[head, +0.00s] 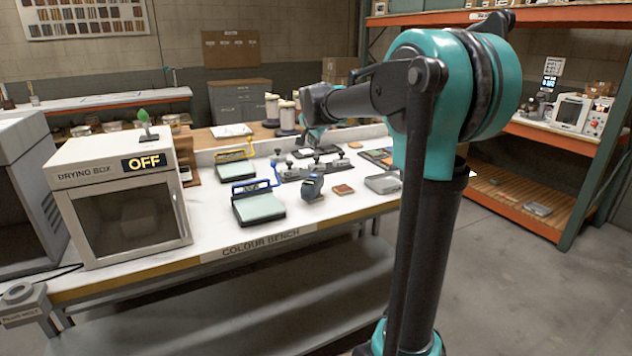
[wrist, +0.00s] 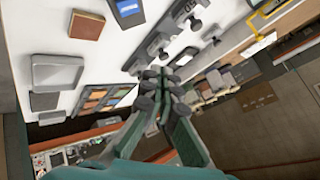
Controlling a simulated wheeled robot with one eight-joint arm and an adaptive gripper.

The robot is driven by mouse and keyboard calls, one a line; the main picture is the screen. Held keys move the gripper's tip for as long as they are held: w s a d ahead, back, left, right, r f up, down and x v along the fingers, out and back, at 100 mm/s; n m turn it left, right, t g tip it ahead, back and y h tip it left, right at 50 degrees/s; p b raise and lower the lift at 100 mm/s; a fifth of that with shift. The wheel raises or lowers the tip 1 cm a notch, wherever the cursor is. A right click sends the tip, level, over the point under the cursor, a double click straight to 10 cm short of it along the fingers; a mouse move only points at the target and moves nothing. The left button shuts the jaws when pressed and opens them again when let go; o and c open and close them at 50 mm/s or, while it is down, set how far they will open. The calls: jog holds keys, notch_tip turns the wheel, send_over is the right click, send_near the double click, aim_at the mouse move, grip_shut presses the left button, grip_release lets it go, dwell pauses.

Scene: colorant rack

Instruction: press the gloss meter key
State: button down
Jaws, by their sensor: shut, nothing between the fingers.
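A small dark grey handheld device with a blue screen (head: 312,187) stands on the white bench near its front edge; I take it for the gloss meter, but no label is legible. Its blue screen also shows at the top edge of the wrist view (wrist: 128,7), where the rest is cut off. I cannot make out its key. My gripper (wrist: 160,82) is shut and empty above the bench, apart from the device.
A brown square block (head: 344,190) and a shallow grey tray (head: 383,183) lie right of the device. A blue-handled tool (head: 258,207) lies to its left, and a rack with black knobs (head: 312,168) behind it. The drying box (head: 120,200) reads OFF.

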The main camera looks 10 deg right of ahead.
aim_at(314, 176)
dwell(0.4)
jog(key=shift+f, duration=4.35)
jog(key=shift+f, duration=0.15)
jog(key=shift+f, duration=0.25)
jog(key=shift+f, duration=0.35)
jog(key=shift+r, duration=0.75)
